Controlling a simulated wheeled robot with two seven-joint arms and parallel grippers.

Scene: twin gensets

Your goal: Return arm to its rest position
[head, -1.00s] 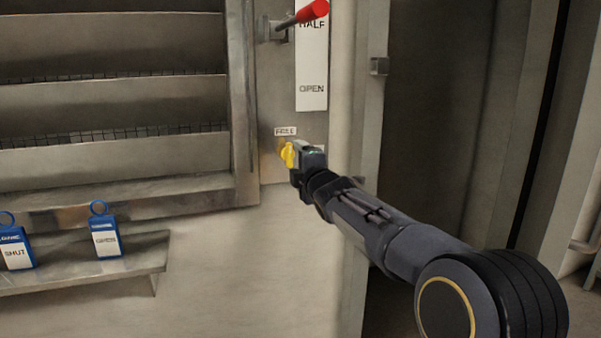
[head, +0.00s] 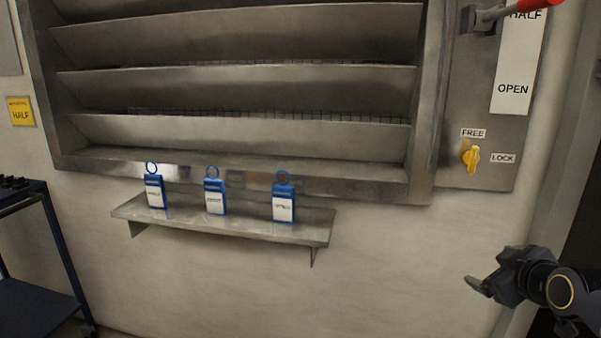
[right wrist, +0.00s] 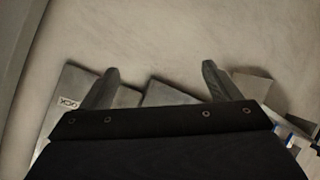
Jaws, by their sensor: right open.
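My right gripper (head: 482,286) is at the lower right of the head view, in front of the bare wall and below the yellow knob (head: 471,157). It touches nothing there. In the right wrist view its two fingers (right wrist: 160,82) stand apart with nothing between them. The yellow knob sits on the metal panel (head: 490,120) between the FREE label (head: 473,133) and the LOCK label (head: 503,158). My left gripper does not show.
A small shelf (head: 240,230) carries three blue tags (head: 214,197) below the louvre (head: 230,95). A red-handled lever (head: 525,5) is at the top right. A blue cart (head: 40,290) stands at lower left. The wall below the shelf is clear.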

